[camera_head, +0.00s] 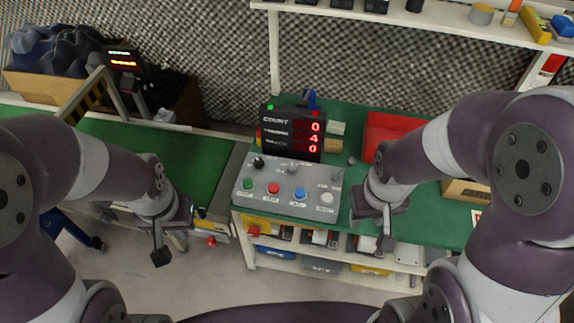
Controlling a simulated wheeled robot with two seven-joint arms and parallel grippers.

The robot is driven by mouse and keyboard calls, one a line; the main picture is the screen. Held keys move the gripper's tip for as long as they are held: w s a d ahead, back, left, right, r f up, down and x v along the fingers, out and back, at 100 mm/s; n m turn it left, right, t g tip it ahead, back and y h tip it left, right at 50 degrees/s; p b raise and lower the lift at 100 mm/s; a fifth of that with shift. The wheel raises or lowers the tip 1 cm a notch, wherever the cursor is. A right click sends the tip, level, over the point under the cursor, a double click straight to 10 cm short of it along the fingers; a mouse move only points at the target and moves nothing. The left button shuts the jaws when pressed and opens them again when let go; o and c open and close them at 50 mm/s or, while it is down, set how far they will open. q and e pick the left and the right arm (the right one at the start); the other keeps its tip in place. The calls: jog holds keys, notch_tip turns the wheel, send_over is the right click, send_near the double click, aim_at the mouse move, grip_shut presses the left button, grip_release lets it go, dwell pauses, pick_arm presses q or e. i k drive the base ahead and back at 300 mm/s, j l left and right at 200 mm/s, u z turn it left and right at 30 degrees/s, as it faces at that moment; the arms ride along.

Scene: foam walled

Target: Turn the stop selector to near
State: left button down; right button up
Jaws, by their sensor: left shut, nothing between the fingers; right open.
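A grey control panel (285,205) sits on the green bench top, tilted toward me. Its upper row holds a black knob (258,162) at the left, a small grey control (292,168) in the middle and a lever-like control (337,175) at the right. Labels are too small to read, so I cannot tell which is the stop selector or where it points. My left gripper (160,257) is shut and empty, left of the panel and apart from it. My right gripper (387,242) is open and empty, right of the panel near the bench's front edge.
Green, red, blue and white buttons (273,188) line the panel's lower row. A black count display (291,132) reading 0, 4, 0 stands behind it. A red bin (388,132) is behind my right arm. A green conveyor (198,165) lies left. Shelf bins sit below the bench.

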aim_at(292, 167)
jog(key=i+l+z, duration=0.2)
jog(key=z, duration=0.3)
jog(key=i+z, duration=0.25)
jog(key=z, duration=0.25)
